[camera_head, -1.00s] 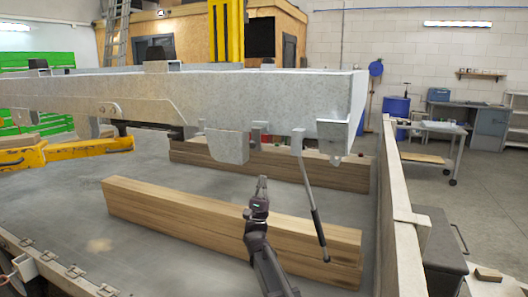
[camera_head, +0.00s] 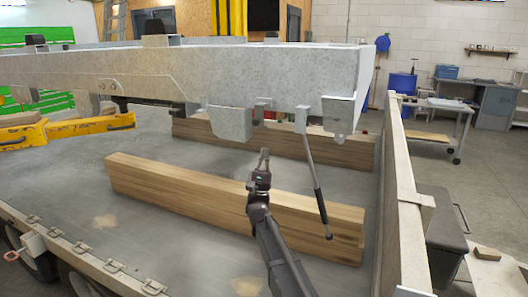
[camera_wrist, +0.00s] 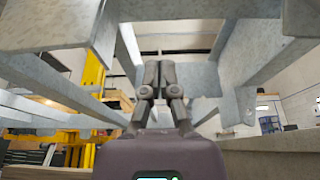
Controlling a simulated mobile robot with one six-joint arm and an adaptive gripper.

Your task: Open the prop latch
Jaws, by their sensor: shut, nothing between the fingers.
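The grey galvanized trailer frame (camera_head: 285,88) spans the head view, raised above a grey deck. A thin rod with a black grip (camera_head: 318,190) hangs at a slant from a small bracket under its right end. I cannot tell for sure whether this rod is the prop latch. A rounded plate (camera_head: 231,122) and a block-like bracket (camera_head: 338,115) hang from the same edge. My gripper (camera_head: 264,155) is shut and empty, pointing up below the frame, left of the rod and apart from it. In the wrist view my shut fingers (camera_wrist: 152,78) point up between grey frame members (camera_wrist: 238,60).
A timber beam (camera_head: 200,193) lies on the deck behind my arm, and another (camera_head: 290,142) lies farther back under the frame. A side wall (camera_head: 398,190) bounds the deck on the right. Yellow forks (camera_head: 90,126) are at the left. A dark box (camera_head: 440,230) stands outside the wall.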

